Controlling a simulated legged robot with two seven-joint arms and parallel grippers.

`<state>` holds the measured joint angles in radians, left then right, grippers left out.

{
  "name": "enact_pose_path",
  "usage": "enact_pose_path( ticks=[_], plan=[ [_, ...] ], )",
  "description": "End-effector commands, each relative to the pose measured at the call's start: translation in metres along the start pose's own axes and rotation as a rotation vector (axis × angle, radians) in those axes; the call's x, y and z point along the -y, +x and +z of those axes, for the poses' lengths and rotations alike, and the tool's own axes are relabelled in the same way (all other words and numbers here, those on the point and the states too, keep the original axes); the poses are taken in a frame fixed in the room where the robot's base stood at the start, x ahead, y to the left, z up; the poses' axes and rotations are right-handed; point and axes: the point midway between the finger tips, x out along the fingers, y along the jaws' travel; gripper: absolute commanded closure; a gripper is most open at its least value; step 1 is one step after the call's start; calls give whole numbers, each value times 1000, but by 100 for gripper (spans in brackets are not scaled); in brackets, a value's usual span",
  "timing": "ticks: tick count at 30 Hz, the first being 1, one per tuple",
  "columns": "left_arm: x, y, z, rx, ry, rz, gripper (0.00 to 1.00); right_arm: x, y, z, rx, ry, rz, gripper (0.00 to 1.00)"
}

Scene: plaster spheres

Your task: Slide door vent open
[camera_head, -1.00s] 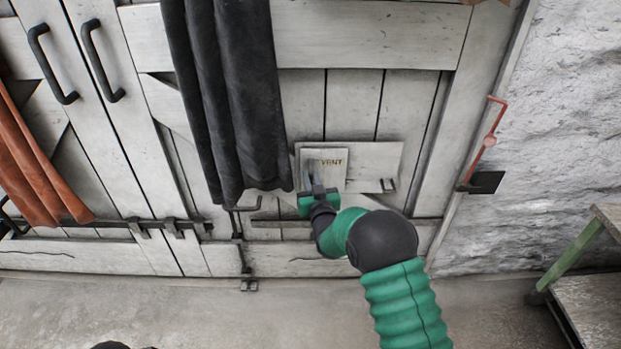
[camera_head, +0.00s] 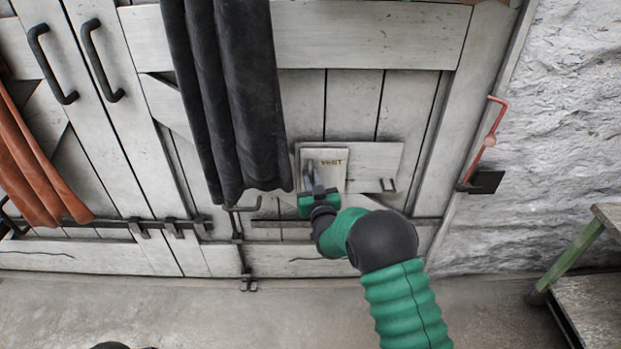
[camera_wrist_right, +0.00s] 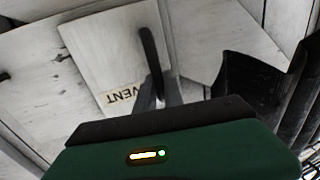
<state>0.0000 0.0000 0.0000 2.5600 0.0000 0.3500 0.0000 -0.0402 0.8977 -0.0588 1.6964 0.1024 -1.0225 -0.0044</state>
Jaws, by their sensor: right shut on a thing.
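The vent panel (camera_head: 334,160) is a small pale square with a "VENT" label, set against a wider pale board (camera_head: 375,160) on the plank door (camera_head: 350,105). My right gripper (camera_head: 314,182) is at the left part of the panel. In the right wrist view the panel (camera_wrist_right: 105,50) fills the upper left, and a dark upright handle (camera_wrist_right: 151,62) stands at its edge. My right gripper (camera_wrist_right: 158,98) is shut on this handle; its fingertips partly hide the handle's lower end. My left gripper is not seen.
A dark curtain (camera_head: 230,95) hangs just left of the panel and shows close in the right wrist view (camera_wrist_right: 255,85). A red lever (camera_head: 490,140) is on the right wall. A green-framed table (camera_head: 580,250) stands at right.

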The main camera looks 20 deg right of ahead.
Motion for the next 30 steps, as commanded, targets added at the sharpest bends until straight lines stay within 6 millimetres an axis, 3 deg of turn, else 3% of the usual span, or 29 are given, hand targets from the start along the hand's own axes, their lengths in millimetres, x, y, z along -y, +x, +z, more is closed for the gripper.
enact_pose_path(
  ticks=[14, 17, 24, 30],
  plan=[
    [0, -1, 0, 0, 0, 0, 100, -6, -1, 0, 2, 0, 1, 100],
    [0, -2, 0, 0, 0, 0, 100, -25, -4, 0, 1, -2, 5, 100],
    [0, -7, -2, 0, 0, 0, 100, -94, -18, 0, 2, -1, 8, 100],
    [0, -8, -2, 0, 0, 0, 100, -129, -25, 0, 1, 0, 6, 100]
  ],
)
